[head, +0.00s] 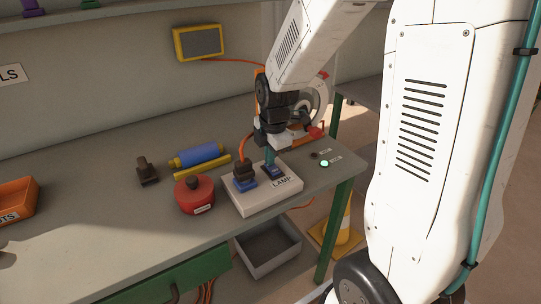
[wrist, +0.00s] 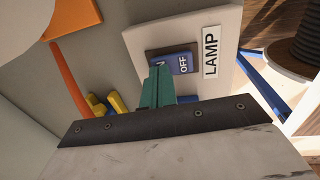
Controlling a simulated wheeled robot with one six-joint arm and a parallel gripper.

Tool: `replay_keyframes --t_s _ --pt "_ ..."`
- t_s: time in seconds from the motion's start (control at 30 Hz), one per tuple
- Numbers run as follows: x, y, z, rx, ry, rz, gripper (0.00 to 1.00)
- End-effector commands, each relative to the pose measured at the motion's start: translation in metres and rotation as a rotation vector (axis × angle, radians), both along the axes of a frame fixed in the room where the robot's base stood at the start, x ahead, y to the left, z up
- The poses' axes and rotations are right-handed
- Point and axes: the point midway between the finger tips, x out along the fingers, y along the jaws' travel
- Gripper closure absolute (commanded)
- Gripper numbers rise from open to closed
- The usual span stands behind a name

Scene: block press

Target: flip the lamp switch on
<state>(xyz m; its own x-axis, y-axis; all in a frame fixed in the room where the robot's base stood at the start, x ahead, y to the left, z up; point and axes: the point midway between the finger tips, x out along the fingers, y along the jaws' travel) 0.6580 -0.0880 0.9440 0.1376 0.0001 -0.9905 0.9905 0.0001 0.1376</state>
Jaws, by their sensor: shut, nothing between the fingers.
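The lamp switch is a blue rocker (head: 272,171) on a pale box (head: 246,204) labelled LAMP, on the workbench. In the wrist view the rocker (wrist: 184,64) shows OFF on its right half. The lettering on its left half is mostly hidden behind my fingers, with only an N showing. My gripper (head: 270,158) is shut and empty, its teal fingertips (wrist: 157,72) pointing down at the rocker's left half as the wrist view shows it. I cannot tell whether they touch it or which way the rocker is tilted.
A dark knob on a blue base (head: 243,173) stands on the same box, close to my fingers. A red round canister (head: 195,196) sits left of the box. A glowing green light (head: 324,163) is to the right. The bench (head: 95,232) is clear at front left.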

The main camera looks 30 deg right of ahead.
Motion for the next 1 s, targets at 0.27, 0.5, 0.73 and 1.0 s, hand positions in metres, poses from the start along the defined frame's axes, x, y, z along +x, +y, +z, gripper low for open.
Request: replay_keyframes --t_s 0.27,0.5,0.73,1.0 --pt "0.002 0.0 -0.003 0.001 0.028 0.001 1.0" --pt "0.002 0.0 -0.004 0.001 0.048 0.0 1.0" --pt "-0.003 0.0 -0.003 0.001 0.048 0.0 1.0" --pt "-0.014 0.0 0.0 0.001 0.048 0.0 1.0"
